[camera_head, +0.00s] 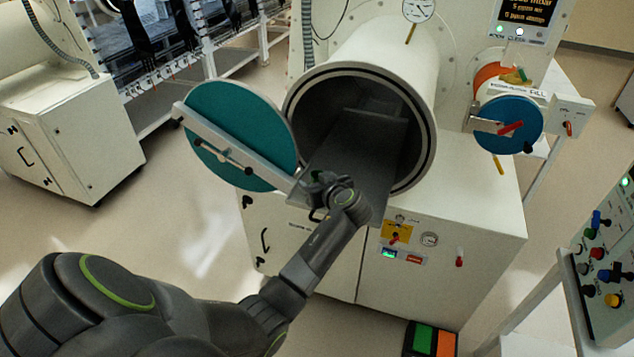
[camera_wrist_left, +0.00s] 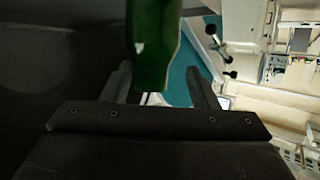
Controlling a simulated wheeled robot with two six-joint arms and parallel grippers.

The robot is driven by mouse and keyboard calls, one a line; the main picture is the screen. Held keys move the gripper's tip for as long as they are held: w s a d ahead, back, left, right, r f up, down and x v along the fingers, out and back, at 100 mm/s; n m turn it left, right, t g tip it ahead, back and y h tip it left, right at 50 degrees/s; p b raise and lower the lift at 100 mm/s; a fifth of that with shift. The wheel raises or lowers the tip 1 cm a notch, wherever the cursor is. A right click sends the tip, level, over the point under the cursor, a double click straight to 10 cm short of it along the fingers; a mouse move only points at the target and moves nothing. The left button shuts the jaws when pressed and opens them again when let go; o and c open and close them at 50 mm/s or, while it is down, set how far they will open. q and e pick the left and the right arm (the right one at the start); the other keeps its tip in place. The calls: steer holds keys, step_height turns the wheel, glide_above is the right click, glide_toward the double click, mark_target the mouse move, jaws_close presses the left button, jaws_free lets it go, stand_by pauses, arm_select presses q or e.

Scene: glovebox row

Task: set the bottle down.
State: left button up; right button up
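My left gripper (camera_head: 326,184) is at the mouth of the large round antechamber (camera_head: 427,100), over the front of its dark grey slide-out tray (camera_head: 348,160). In the left wrist view a dark green bottle (camera_wrist_left: 153,45) is between the fingers of the left gripper (camera_wrist_left: 158,75), which look closed around it. A thin gap seems to show on its right side. The top of the picture cuts the bottle off. In the head view the gripper and wrist hide most of it, and I cannot tell whether it touches the tray. My right gripper is out of view.
The open teal round door (camera_head: 245,135) with its bar stands just left of the gripper. A smaller port with a blue door (camera_head: 508,125) is at right. A control panel (camera_head: 610,260) stands at the right edge. Open floor lies at left.

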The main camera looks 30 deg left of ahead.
arm_select(q)
steer(key=b+v, duration=0.4)
steer(key=v, duration=0.8)
steer(key=shift+a+r, duration=0.1)
